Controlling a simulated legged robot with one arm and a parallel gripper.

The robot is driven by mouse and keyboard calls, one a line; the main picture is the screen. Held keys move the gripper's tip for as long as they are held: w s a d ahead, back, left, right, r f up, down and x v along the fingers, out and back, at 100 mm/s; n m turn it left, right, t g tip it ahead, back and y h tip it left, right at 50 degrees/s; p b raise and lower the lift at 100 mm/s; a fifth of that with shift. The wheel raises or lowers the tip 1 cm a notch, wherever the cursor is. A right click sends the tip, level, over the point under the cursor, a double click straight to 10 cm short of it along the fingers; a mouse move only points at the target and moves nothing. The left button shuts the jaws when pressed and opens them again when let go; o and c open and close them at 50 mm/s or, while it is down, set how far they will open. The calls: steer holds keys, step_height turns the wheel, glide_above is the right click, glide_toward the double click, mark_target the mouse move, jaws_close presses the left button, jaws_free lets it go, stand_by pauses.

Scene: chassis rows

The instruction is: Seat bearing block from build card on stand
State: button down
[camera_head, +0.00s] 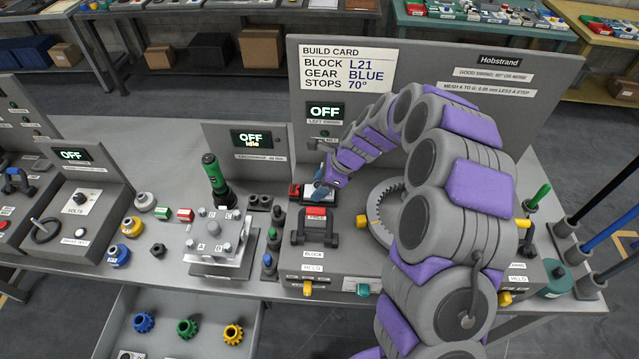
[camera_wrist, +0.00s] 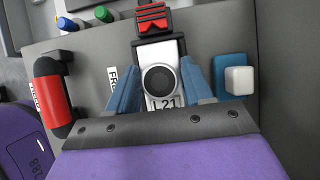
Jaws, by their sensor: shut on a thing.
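The build card (camera_head: 348,68) reads block L21, gear blue, stops 70°. My gripper (camera_wrist: 160,88) has its blue fingers closed on both sides of a light grey bearing block (camera_wrist: 171,55) labelled L21, with a dark round bore. I cannot tell whether the block touches the stand.
A red-handled part (camera_wrist: 55,95) is left of my fingers in the wrist view. A grey ring gear (camera_head: 377,213) is right of the clamp, partly behind my arm. A fixture plate (camera_head: 215,245) and green-handled tool (camera_head: 215,175) stand left. Several coloured gears lie in a drawer (camera_head: 262,325).

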steer(key=shift+f, duration=0.35)
stand_by(0.4)
steer(key=c, duration=0.6)
jaws_free()
steer(key=shift+f, duration=0.15)
steer(key=shift+o, duration=1.1)
steer(key=shift+s, duration=0.1)
steer(key=p+v, duration=0.3)
steer(key=v, duration=1.4)
steer(key=shift+w+d+r+p, duration=0.2)
steer(key=shift+w+p, duration=0.05)
steer(key=shift+p, duration=0.1)
steer(key=s+r+n+h, duration=0.1)
steer(key=s+r+n, duration=0.4)
steer(key=s, duration=0.5)
steer(key=s+d+n+h, duration=0.1)
steer(key=s+n, duration=0.3)
steer(key=s, duration=0.6)
steer(key=s+d+r+n+g+h, duration=0.1)
steer(key=s+d+n, duration=0.3)
steer(key=s, duration=0.5)
steer(key=s+d+n+g+h, duration=0.1)
steer(key=s+n, duration=0.4)
steer(key=s, duration=0.5)
steer(key=shift+s+d+r+h, duration=0.15)
steer(key=shift+s+d+h, duration=0.2)
steer(key=shift+d+h, duration=0.6)
